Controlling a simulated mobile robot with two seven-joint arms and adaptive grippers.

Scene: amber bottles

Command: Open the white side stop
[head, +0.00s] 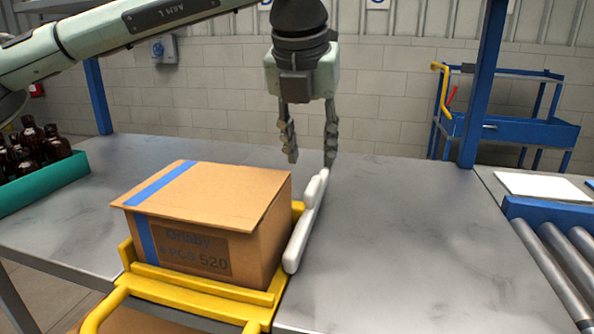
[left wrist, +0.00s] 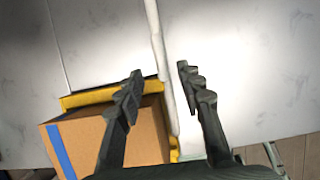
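The white side stop (head: 306,228) is a long white bar with a short raised piece along it. It lies along the right side of the cardboard box (head: 215,210), beside the yellow frame (head: 190,291). My left gripper (head: 311,161) points down at the stop's far end, with its fingers apart and nothing held. In the left wrist view the stop (left wrist: 161,50) runs between the two fingers (left wrist: 160,72); I cannot tell whether either finger touches it. The box also shows there (left wrist: 90,142). My right gripper is not in view.
A green crate of amber bottles (head: 45,184) stands at the left. The grey table (head: 400,235) is clear right of the stop. A roller conveyor (head: 560,262) is at the far right, with a blue post (head: 483,85) behind the table and a blue cart (head: 515,130) beyond.

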